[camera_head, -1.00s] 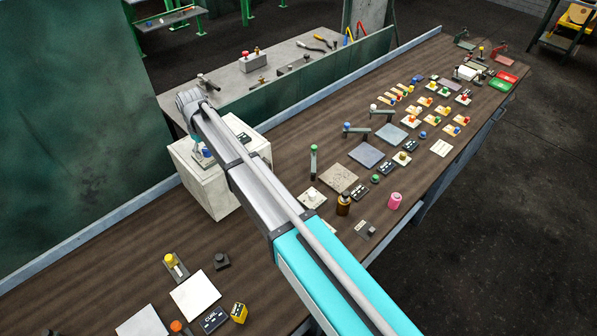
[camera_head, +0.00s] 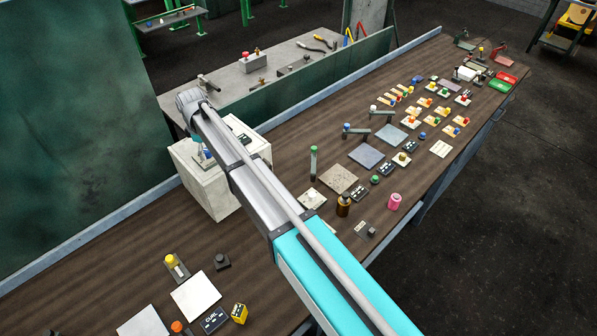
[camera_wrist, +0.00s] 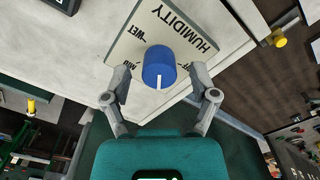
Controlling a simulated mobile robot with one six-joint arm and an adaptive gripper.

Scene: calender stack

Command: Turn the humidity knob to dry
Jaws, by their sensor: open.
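The humidity knob (camera_wrist: 158,67) is a blue cylinder with a white pointer line, which points toward the bottom of the wrist view. It sits on a grey dial plate (camera_wrist: 180,33) lettered HUMIDITY, upside down in this view. WET and MID show left of the knob; the mark at its right is partly covered and hard to read. My gripper (camera_wrist: 159,84) is open, with one finger on each side of the knob. I cannot tell whether either finger touches it. In the head view the knob (camera_head: 207,152) is small and partly hidden by my gripper.
The dial plate is on a white box (camera_head: 207,190) at the back of the brown bench (camera_head: 110,240). A dark label block (camera_wrist: 62,3) is at the wrist view's top left. Several blocks, plates and knobs stand along the bench. Bare wood lies left of the box.

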